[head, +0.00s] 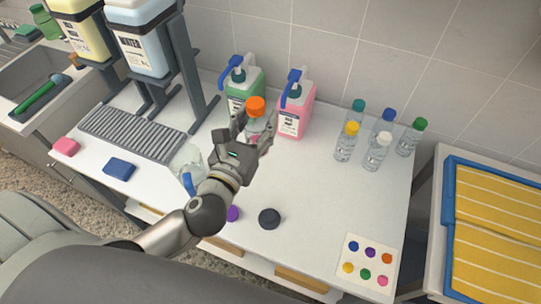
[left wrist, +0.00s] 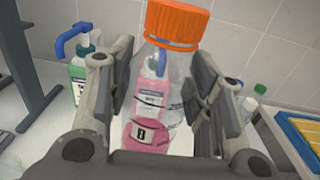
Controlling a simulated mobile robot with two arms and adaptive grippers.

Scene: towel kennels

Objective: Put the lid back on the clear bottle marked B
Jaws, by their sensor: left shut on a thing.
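My left gripper (head: 240,140) is shut on a clear bottle (head: 254,124) that stands upright between its fingers. The bottle also shows large in the left wrist view (left wrist: 178,85). An orange lid (head: 256,103) sits on its mouth, and the lid shows at the top of the left wrist view (left wrist: 178,24). A small dark letter mark (left wrist: 140,134) shows on the bottle's front; it may be a B, but it is too small to be sure. The bottle's base is hidden by the gripper. My right gripper is not in view.
A purple lid (head: 232,213) and a black round piece (head: 269,218) lie near the front edge. Pink (head: 297,110) and green (head: 243,88) pump bottles stand behind. Several capped clear bottles (head: 376,150) stand at right, beyond free counter, near a colour-dot card (head: 367,262).

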